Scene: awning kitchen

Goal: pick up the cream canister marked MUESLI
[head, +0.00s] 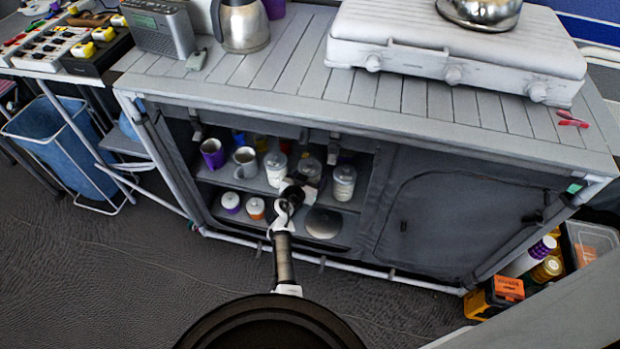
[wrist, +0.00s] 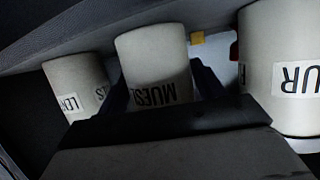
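The cream MUESLI canister (wrist: 155,68) stands in the middle of the wrist view, its black-lettered label partly cut off by my gripper. My gripper (wrist: 165,85) is open, with one dark finger on each side of the canister. I cannot tell whether the fingers touch it. In the head view my gripper (head: 298,188) reaches into the open cabinet's shelf, among pale canisters. Their labels cannot be read there, so I cannot tell for sure which is MUESLI.
In the wrist view a canister with a label starting LEN (wrist: 75,85) stands left, and a larger one ending in UR (wrist: 285,70) stands close on the right. A purple mug (head: 212,153) and a metal mug (head: 246,162) share the shelf. The counter (head: 300,75) lies above.

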